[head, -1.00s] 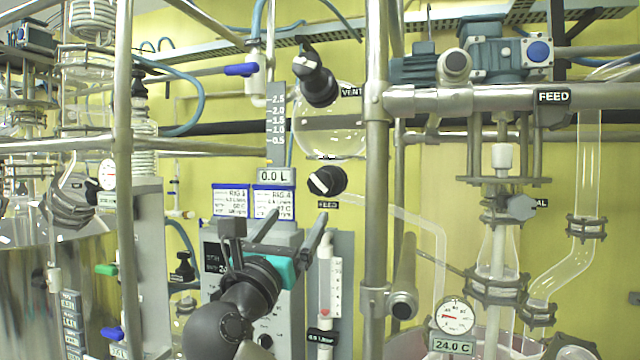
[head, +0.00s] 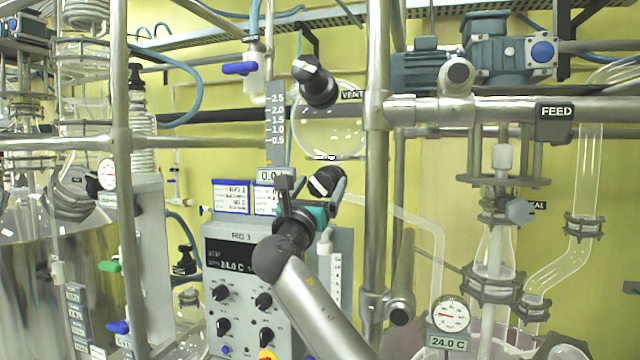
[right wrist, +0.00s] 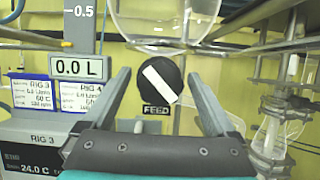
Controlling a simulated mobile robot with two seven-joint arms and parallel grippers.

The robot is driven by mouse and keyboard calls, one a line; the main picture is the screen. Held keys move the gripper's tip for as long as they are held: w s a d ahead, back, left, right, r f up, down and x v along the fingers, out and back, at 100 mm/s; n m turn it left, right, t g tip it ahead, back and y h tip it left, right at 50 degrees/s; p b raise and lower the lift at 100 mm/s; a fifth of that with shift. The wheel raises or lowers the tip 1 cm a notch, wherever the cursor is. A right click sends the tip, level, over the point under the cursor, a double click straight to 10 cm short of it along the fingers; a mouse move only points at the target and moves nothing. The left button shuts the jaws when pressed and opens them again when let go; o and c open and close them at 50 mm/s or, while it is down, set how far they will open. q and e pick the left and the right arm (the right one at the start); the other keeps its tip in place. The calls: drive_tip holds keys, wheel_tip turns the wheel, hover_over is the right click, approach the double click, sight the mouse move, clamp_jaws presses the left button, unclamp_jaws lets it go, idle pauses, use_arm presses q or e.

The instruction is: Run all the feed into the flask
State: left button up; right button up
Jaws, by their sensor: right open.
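The black FEED knob (head: 325,181) with a white bar sits below a round glass vessel (head: 330,135). In the right wrist view the knob (right wrist: 161,81) is centred, its bar slanting from upper left to lower right. The FEED label (right wrist: 156,111) is below it. My right gripper (head: 312,178) is open, with its fingers on either side of the knob; it also shows in the right wrist view (right wrist: 160,76). I cannot tell whether they touch it. The readout (right wrist: 81,67) shows 0.0 L. My left gripper is not in view.
A black VENT knob (head: 316,82) is above the FEED knob. A steel post (head: 376,200) stands just right of my right gripper. The RIG 3 control box (head: 238,275) is below left. Glass pipework and a 24.0 C gauge (head: 449,315) are at right.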

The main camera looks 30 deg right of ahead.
drive_tip(key=c, duration=1.4)
drive_tip(key=shift+m+g, duration=0.3)
